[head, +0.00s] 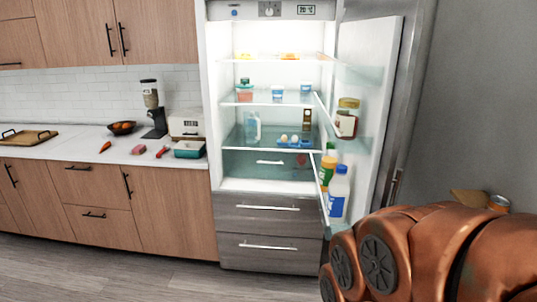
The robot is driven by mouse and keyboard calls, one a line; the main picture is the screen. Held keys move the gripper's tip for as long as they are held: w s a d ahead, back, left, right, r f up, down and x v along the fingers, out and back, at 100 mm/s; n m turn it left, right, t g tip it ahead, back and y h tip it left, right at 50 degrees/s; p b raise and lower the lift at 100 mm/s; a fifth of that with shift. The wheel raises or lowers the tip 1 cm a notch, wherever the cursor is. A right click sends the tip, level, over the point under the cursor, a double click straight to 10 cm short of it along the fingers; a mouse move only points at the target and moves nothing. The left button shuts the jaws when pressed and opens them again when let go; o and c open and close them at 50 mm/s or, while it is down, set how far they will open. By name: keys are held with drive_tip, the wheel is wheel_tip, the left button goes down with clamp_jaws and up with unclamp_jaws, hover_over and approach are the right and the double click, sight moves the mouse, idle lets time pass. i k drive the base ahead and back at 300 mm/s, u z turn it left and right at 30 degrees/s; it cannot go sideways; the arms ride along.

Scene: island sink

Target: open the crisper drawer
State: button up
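The fridge (205,110) stands with its door (372,95) swung open to the right. The crisper drawer (240,168) is a dark, see-through front at the bottom of the lit interior, below the lowest glass shelf, with a pale horizontal handle (270,162). It looks shut. My copper-coloured arm fills the lower right of the head view, in front of the lower door edge. My gripper is not in view, so its state and distance to the drawer do not show.
Two steel drawers (265,217) lie below the interior. Door shelves hold bottles (339,195) and a jar (347,117), to the right of the crisper. A counter (70,148) with food and appliances stands left. The floor (150,275) before the fridge looks clear.

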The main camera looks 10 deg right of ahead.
sight(274, 153)
drive_tip(key=u, duration=0.3)
drive_tip(key=i, duration=0.4)
drive_tip(key=u, duration=0.75)
drive_tip(key=i, duration=2.1)
drive_tip(key=z, duration=1.05)
drive_tip(key=i, duration=0.25)
